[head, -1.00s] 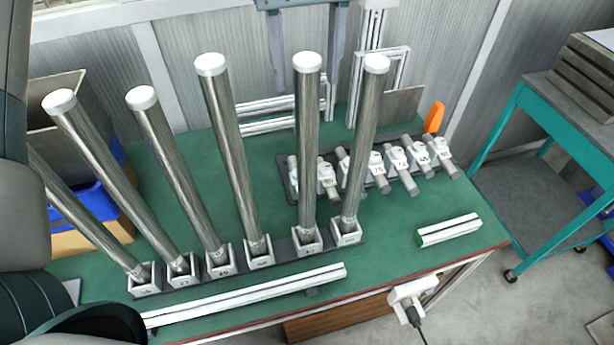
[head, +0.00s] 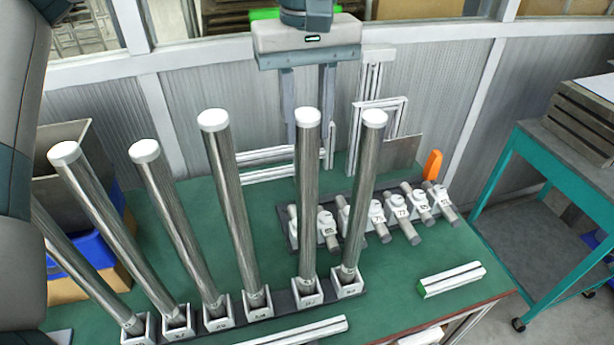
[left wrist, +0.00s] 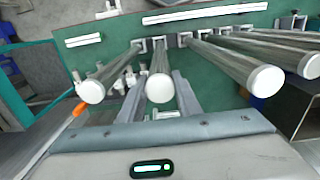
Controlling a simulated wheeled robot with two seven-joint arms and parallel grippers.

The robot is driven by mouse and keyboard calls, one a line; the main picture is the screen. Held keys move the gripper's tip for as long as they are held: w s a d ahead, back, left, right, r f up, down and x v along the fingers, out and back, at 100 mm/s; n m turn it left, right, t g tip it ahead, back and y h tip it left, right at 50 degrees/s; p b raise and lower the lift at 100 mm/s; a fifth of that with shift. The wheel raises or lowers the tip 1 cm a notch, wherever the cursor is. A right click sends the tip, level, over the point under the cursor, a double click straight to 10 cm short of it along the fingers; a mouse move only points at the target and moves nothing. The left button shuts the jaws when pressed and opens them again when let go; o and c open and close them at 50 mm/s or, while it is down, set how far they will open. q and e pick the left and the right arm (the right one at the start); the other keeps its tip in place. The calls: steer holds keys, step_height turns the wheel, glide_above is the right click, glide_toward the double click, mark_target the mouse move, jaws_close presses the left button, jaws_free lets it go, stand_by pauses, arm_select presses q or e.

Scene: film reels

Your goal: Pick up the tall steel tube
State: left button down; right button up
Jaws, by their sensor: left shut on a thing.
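Several tall steel tubes with white caps stand in small numbered white holders in a row. My left gripper (head: 308,148) comes in from behind the row, its two long grey fingers pointing down and shut on the second tube from the right (head: 307,210). In the left wrist view that tube (left wrist: 160,88) sits between the fingers. Its foot still stands in its holder (head: 306,292). The tube beside it on the right (head: 365,205) is apart from the fingers. Part of the fingers is hidden behind the held tube in the head view. My right gripper is not in view.
The green table (head: 390,290) also holds a rack of short numbered fittings (head: 395,215), white profile bars (head: 452,280) and an orange piece (head: 432,165). A grey bin (head: 65,150) stands at left. A teal trolley (head: 500,175) stands at right.

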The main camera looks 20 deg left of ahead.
arm_select(q)
steer(key=shift+r, duration=0.15)
step_height(320, 180, up, 9)
steer(key=b, duration=0.3)
steer(key=shift+f, duration=0.2)
steer(key=shift+r, duration=0.6)
